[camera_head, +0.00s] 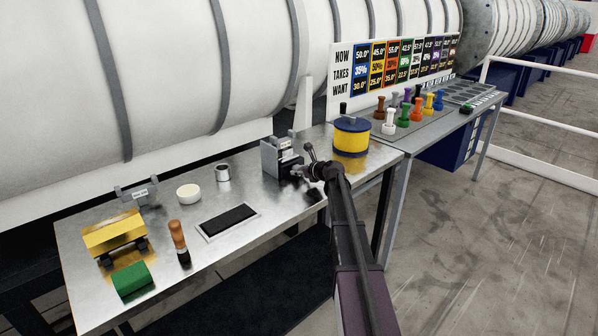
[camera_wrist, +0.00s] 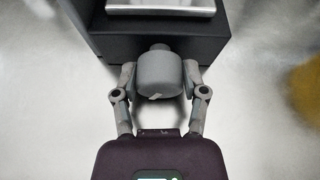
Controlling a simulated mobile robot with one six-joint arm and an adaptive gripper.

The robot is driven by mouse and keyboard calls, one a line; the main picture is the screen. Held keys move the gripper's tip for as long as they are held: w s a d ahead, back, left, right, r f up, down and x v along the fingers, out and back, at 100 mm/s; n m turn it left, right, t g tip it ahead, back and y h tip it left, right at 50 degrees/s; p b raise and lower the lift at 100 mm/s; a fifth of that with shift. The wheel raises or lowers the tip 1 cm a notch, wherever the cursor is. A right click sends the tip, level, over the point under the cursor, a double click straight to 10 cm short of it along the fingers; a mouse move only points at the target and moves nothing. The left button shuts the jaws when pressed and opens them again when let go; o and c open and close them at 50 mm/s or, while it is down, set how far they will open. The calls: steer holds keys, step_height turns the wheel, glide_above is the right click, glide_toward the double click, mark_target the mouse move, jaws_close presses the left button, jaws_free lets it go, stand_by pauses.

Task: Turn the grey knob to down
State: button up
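The grey knob (camera_wrist: 160,74) sticks out from the dark front of a box-like device (camera_wrist: 160,44) in the wrist view. A small pale mark shows on the knob near its lower edge, slightly left of middle. My gripper (camera_wrist: 160,78) has one finger on each side of the knob, with no clear gap at either side. In the head view my gripper (camera_head: 307,172) is at the front of the grey and black device (camera_head: 283,157) on the metal table (camera_head: 210,196). The knob is hidden there behind my gripper and arm.
Several coloured pegs stand on the further table.

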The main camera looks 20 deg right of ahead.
steer(key=shift+a+n+h, duration=0.1)
steer(key=shift+n+h, duration=0.4)
steer(key=shift+n, duration=0.4)
steer(key=shift+n+t+h+b, duration=0.35)
steer(key=shift+n+t+h, duration=0.15)
steer(key=shift+n, duration=0.3)
steer(key=o, duration=1.1)
steer(key=shift+o, duration=0.2)
